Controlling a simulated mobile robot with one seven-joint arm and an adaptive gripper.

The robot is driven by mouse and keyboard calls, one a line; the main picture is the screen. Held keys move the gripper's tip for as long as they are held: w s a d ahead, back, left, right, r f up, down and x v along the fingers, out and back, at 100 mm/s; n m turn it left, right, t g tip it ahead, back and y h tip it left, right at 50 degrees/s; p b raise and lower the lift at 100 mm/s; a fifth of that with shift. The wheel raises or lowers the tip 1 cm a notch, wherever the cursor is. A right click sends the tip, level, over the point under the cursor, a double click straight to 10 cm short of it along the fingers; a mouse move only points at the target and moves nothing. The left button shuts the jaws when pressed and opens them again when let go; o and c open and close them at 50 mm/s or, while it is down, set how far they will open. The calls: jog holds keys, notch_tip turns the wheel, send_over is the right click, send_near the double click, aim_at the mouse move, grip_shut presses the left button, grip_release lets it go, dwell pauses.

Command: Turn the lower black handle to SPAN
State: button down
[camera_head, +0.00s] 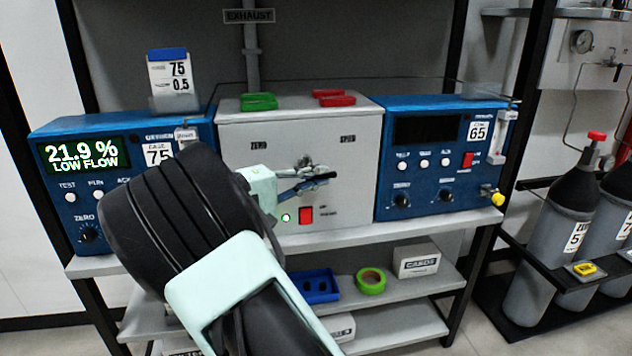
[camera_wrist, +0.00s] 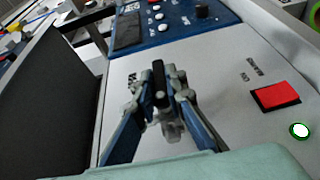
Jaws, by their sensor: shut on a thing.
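The grey middle box (camera_head: 300,125) has a valve with black handles on its front. In the wrist view a black handle (camera_wrist: 159,84) stands between the two fingertips of my gripper (camera_wrist: 161,95). My gripper is shut on it, with a finger on each side. In the head view my gripper (camera_head: 318,178) reaches the box front from the left, and its fingers hide most of the handle. Small dark labels sit to the upper left (camera_head: 258,146) and upper right (camera_head: 347,138) of the valve; I cannot read them surely.
A red switch (camera_head: 306,215) and a lit green lamp (camera_head: 286,217) sit below the valve. A blue analyser (camera_head: 85,180) at left reads "21.9 % LOW FLOW". Another blue analyser (camera_head: 425,170) stands at right. Green (camera_head: 259,101) and red (camera_head: 337,100) pieces lie on the box.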

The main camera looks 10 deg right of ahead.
jog(key=shift+r+h, duration=0.15)
jog(key=shift+h, duration=0.15)
jog(key=c, duration=2)
grip_release()
jog(key=shift+o, duration=0.2)
jog(key=v, duration=1.2)
jog(key=shift+d, duration=0.1)
